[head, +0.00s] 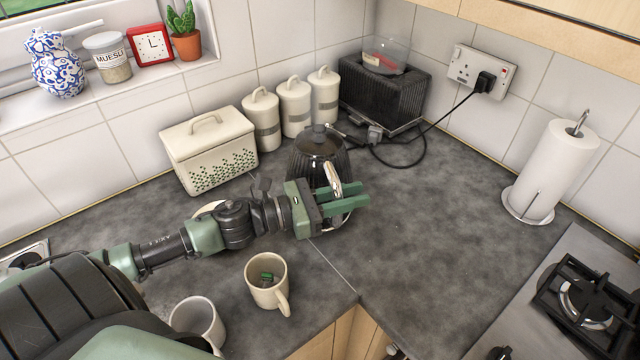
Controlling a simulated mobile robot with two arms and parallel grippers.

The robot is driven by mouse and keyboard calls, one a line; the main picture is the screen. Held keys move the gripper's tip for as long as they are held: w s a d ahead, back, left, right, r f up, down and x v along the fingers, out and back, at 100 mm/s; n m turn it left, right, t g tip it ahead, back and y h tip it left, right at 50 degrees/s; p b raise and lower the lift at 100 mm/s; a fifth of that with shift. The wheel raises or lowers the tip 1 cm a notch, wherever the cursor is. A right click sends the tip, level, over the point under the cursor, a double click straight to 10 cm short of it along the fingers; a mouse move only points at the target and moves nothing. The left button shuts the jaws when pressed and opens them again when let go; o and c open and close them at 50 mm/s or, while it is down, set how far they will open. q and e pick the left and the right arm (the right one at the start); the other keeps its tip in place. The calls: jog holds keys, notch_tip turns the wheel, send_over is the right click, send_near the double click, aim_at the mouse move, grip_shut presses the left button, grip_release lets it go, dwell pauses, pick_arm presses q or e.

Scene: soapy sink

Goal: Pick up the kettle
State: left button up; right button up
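The kettle (318,146) is dark and ribbed, with a rounded lid and a knob. It stands upright on the counter near the back corner. My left gripper (358,194) is in front of the kettle and hides much of its lower part. Its two green fingers point right, one a little above the other. A pale curved piece, which looks like the kettle's handle, rises right behind the fingers. I cannot tell whether the fingers touch it or have it between them. My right gripper is not in view.
A cream mug (267,284) and a white mug (198,322) stand near the front edge, below my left arm. A bread bin (208,150), canisters (295,108) and a black toaster (384,98) line the wall. A paper towel roll (555,165) stands right; the counter between is clear.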

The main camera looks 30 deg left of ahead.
pick_arm(q)
grip_shut()
dwell(1.0)
jog(key=shift+w+r, duration=0.15)
jog(key=shift+r, duration=0.05)
jog(key=shift+r, duration=0.1)
notch_tip(320, 180, up, 20)
dwell(0.5)
jog(key=shift+f, duration=0.2)
dwell(1.2)
